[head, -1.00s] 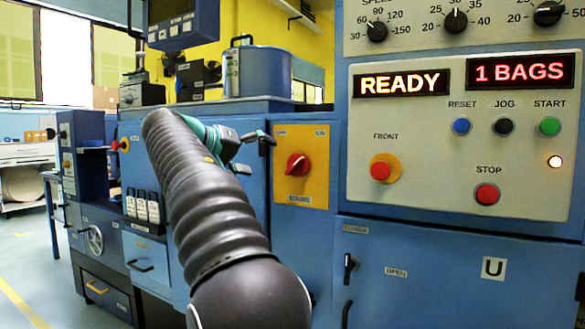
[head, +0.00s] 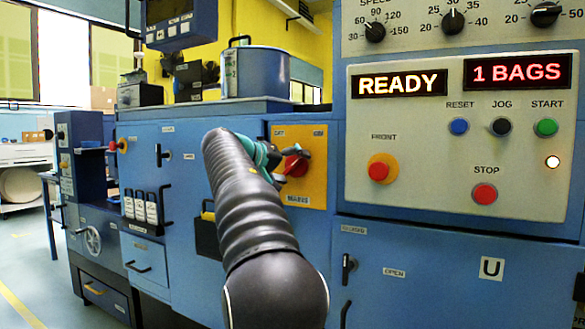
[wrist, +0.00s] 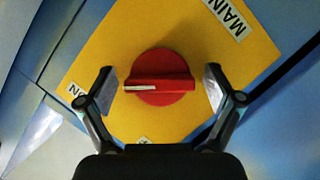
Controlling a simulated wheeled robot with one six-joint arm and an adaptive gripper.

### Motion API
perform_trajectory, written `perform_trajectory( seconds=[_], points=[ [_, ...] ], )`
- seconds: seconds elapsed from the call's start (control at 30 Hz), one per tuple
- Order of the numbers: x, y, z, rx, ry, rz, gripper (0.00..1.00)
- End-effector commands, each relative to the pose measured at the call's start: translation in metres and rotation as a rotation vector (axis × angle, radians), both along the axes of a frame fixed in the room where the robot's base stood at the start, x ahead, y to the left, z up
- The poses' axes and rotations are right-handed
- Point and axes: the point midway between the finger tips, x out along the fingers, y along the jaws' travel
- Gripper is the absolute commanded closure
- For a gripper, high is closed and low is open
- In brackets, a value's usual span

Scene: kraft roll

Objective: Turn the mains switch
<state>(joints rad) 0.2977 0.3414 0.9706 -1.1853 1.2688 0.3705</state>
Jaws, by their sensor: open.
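The mains switch (head: 294,165) is a red rotary knob on a yellow plate (head: 309,189) labelled MAINS, on the blue machine front. In the wrist view the red knob (wrist: 159,77) fills the space ahead of my gripper (wrist: 159,85). Its grip bar, with a white mark at the left end, lies across the picture, pointing from one finger towards the other. The fingers are spread on either side of the bar's ends, with small gaps visible. In the head view my gripper (head: 283,163) is at the plate's left side, partly covering the knob.
The control panel (head: 420,205) to the right has a red-and-yellow FRONT button (head: 382,168), a red STOP button (head: 484,194) and a READY display (head: 400,84). A black handle (head: 162,155) sticks out from the machine door to the left.

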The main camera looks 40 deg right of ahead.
Motion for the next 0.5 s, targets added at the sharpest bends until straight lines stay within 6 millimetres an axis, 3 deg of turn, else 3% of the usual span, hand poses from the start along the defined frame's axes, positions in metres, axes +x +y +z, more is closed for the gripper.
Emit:
perform_trajectory(
  seconds=[0.17,0.4,0.5],
  points=[
    [-0.0001,0.0001,0.0001,0.0,0.0,0.0,0.11],
    [-0.0001,0.0002,0.0003,0.0,0.0,0.0,0.68],
    [-0.0001,0.0001,0.0003,0.0,0.0,0.0,0.68]
  ],
)
